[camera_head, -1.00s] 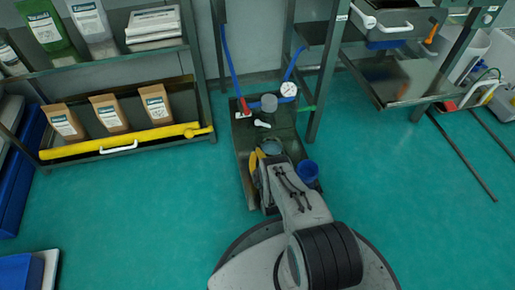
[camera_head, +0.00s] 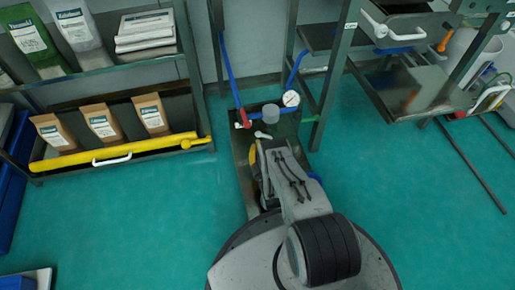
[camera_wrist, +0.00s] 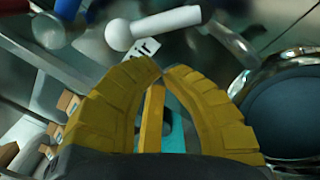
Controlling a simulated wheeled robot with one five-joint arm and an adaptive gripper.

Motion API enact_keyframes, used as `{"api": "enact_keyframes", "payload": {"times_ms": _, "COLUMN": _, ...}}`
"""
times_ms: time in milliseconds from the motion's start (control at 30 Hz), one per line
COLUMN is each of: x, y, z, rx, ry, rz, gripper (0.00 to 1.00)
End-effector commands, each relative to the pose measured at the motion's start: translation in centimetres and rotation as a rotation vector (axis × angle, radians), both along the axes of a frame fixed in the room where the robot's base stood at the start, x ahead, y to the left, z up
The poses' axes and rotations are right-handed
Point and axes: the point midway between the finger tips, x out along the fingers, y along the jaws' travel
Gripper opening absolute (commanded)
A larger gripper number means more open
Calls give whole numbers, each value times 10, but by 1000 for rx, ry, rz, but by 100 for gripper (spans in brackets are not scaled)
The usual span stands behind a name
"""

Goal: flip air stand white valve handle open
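The air stand (camera_head: 240,165) is a dark, low stand on the floor with a round gauge (camera_head: 291,98) and a grey cylinder (camera_head: 270,113) at its far end. The white valve handle (camera_head: 262,134) lies just beyond my gripper (camera_head: 254,146), whose yellow shows beside my arm. In the wrist view the handle (camera_wrist: 170,22) is a white bar with a ball end, beyond my fingertips and apart from them, above an "Air" label (camera_wrist: 146,46). My gripper (camera_wrist: 163,68) has its yellow fingertips together with nothing between the tips.
A shelf (camera_head: 110,80) with bags and a yellow bar (camera_head: 120,151) stands on the left. A metal rack (camera_head: 340,80) stands close on the right. A round dark-rimmed vessel (camera_wrist: 295,110) is near my right finger in the wrist view. Open green floor lies on both sides.

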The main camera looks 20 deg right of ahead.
Motion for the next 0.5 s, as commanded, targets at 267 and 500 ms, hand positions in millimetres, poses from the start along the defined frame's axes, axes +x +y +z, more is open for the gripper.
{"api": "enact_keyframes", "payload": {"times_ms": 267, "x": 1, "y": -1, "z": 11, "rx": 0, "ry": -1, "rz": -1, "gripper": 0}}
{"api": "enact_keyframes", "payload": {"times_ms": 500, "x": 1, "y": -1, "z": 12, "rx": 0, "ry": 0, "rz": -1, "gripper": 0}}
